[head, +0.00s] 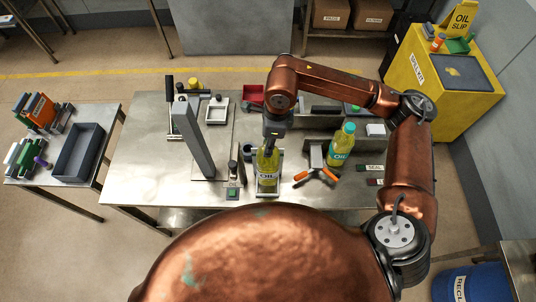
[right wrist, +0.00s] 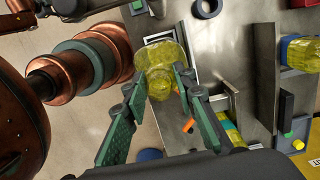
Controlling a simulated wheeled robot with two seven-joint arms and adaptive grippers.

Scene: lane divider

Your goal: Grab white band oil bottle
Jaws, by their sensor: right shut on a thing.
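In the right wrist view the bottle (right wrist: 160,55) is between the fingertips of my right gripper (right wrist: 163,82). A second oil bottle (head: 341,146) with a teal cap and teal label stands to the right, apart from the gripper. My left gripper is not in view.
An orange-handled tool (head: 318,175) lies right of the held bottle. A tall grey divider (head: 195,138) stands to its left. A red bin (head: 253,96) and a white tray (head: 217,110) sit farther back. A side table with a dark tray (head: 80,152) is at left.

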